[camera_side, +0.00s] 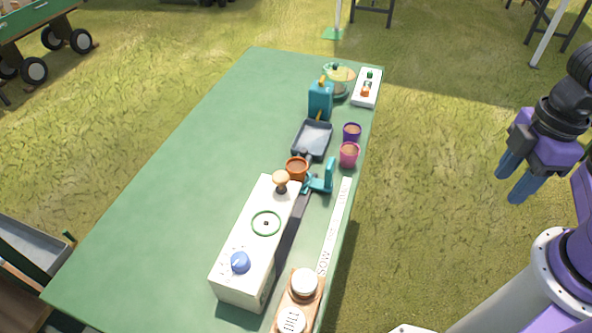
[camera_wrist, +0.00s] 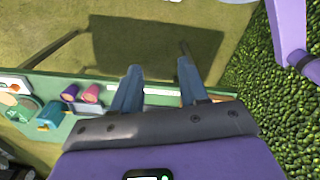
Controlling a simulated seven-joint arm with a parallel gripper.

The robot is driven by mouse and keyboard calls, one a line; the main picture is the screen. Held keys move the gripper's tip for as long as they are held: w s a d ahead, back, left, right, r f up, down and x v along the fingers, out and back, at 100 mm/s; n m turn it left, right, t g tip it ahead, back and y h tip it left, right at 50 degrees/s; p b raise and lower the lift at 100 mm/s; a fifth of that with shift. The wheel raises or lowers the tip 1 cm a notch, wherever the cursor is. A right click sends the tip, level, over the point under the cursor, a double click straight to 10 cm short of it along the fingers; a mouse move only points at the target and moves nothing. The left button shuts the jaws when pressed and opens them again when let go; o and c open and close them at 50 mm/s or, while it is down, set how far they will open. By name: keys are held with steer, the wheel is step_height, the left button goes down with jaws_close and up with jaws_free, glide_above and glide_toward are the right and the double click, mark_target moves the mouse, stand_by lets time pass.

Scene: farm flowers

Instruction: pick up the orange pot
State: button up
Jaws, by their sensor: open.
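The orange pot (camera_side: 297,168) is a small terracotta pot on the green table, behind the far end of the white box and close to the teal bracket. I cannot make it out in the wrist view. My gripper (camera_side: 516,182) is open and empty, with two blue fingers pointing down. It hangs off the table's right side, above the grass, well away from the pot. In the wrist view my gripper (camera_wrist: 160,92) shows its two fingers spread apart with nothing between them.
The green table (camera_side: 180,165) holds a white box (camera_side: 236,272) with knobs, a teal bracket (camera_side: 328,178), a grey tray (camera_side: 313,139), a purple pot (camera_side: 352,132), a pink pot (camera_side: 349,154) and a teal can (camera_side: 320,100). The table's left half is clear.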

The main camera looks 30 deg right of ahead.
steer(key=o, duration=0.3)
steer(key=shift+o, duration=0.2)
